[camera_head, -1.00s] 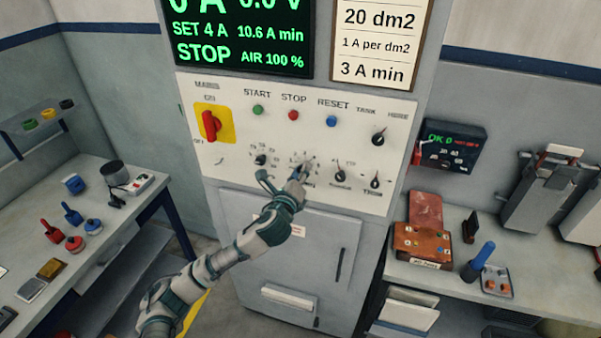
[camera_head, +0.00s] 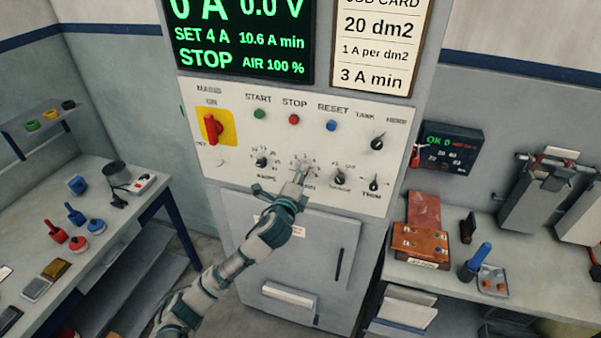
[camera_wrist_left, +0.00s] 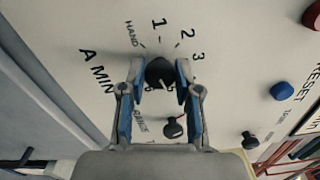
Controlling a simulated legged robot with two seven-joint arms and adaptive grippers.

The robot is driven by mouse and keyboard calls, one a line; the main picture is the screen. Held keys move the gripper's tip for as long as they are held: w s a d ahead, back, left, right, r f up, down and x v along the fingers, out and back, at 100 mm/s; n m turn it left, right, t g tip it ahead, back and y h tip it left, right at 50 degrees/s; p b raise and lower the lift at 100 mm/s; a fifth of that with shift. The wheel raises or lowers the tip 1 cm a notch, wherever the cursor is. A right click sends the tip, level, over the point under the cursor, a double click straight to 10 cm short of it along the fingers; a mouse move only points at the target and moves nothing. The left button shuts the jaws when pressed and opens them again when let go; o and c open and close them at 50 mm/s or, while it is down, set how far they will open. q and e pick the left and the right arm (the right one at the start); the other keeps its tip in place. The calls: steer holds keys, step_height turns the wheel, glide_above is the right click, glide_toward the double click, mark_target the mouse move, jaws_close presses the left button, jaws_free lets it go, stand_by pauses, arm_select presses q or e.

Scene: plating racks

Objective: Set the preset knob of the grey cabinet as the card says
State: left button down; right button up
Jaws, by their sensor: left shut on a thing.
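The grey cabinet (camera_head: 235,225) stands in the middle of the head view with a white control panel (camera_head: 225,180). My left gripper (camera_head: 300,178) is at the panel's lower row, shut on a dark round knob (camera_wrist_left: 160,72). In the left wrist view, the gripper's two blue-lined fingers (camera_wrist_left: 158,90) are on either side of this knob. HAND, 1, 2 and 3 are printed around the knob, with A MIN beside it. I cannot tell where its pointer stands. The job card (camera_head: 377,45) shows 20 dm2, 1 A per dm2 and 3 A min. My right gripper is not in view.
Other knobs are close by: AMPS (camera_head: 262,162), one just right (camera_head: 340,177) and TRIM (camera_head: 374,185). Start, stop and reset buttons (camera_head: 294,119) sit above. The display (camera_head: 240,40) reads SET 4 A, 10.6 A min, STOP. Benches stand left (camera_head: 100,270) and right (camera_head: 450,275).

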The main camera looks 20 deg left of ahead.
arm_select(q)
steer(key=shift+f+n+p, duration=0.15)
steer(key=shift+n+p, duration=1.05)
steer(key=shift+n, duration=2.35)
steer(key=shift+f+n+p, duration=0.1)
steer(key=shift+n+p, duration=1.1)
steer(key=shift+n, duration=2.35)
